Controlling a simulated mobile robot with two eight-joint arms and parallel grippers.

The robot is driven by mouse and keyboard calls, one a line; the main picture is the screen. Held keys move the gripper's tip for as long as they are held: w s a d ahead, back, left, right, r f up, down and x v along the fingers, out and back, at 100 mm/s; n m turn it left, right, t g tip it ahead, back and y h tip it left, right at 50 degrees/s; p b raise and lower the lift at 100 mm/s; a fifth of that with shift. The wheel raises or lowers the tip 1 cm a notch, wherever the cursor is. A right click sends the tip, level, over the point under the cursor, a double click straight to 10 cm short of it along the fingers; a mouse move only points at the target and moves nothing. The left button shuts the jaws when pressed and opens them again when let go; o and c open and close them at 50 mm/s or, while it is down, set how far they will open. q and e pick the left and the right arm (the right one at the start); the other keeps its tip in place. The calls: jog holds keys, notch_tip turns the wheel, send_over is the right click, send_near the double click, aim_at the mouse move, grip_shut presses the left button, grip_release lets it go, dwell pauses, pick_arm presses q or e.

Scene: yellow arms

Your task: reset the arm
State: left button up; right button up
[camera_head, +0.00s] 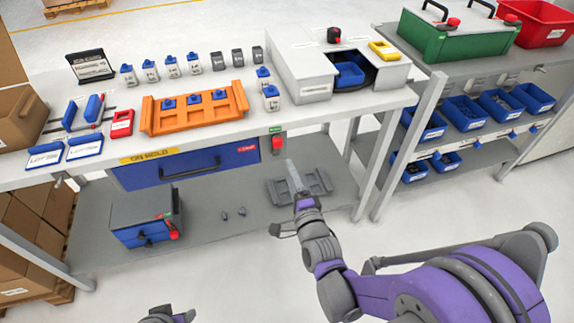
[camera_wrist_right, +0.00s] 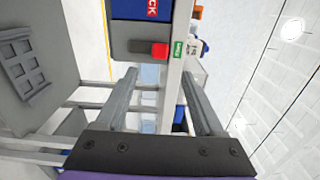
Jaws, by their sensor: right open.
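My right gripper (camera_head: 293,177) reaches toward the front of the workbench (camera_head: 215,128) from the lower right in the head view. In the right wrist view my right gripper (camera_wrist_right: 163,92) has its two fingers wide apart with nothing between them. Its fingertips point toward the bench's front edge, near a red button (camera_head: 277,143), which also shows in the wrist view (camera_wrist_right: 160,50). Of my left arm only a small grey and purple part shows at the bottom edge of the head view; its fingers cannot be seen.
An orange rack (camera_head: 195,125), several small bottles and a grey machine (camera_head: 309,77) stand on the bench. A blue drawer (camera_head: 190,164) hangs below. The lower shelf (camera_head: 205,245) holds a grey box (camera_head: 143,206). A side bench at right holds bins. The floor in front is clear.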

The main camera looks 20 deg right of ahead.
jog(key=shift+s, duration=0.15)
dwell(0.4)
jog(key=s+d+f+n+g, duration=0.2)
jog(key=s+f+n+g, duration=0.2)
jog(key=s+n+g, duration=0.65)
jog(key=s+d+f+n+g, duration=0.25)
jog(key=s+n, duration=0.45)
jog(key=s, duration=0.8)
pick_arm(q)
notch_tip(320, 180, up, 20)
jog(key=w+p, duration=0.2)
jog(key=p, duration=1.5)
jog(key=shift+f+t, duration=0.2)
jog(key=shift+t, duration=0.2)
pick_arm(e)
notch_tip(320, 180, up, 19)
jog(key=w+a, duration=0.1)
jog(key=w, duration=0.1)
jog(key=shift+h, duration=0.3)
pick_arm(q)
jog(key=shift+s, duration=0.2)
pick_arm(e)
jog(key=shift+s, duration=0.1)
pick_arm(q)
jog(key=shift+w, duration=0.1)
pick_arm(e)
jog(key=shift+c, duration=0.3)
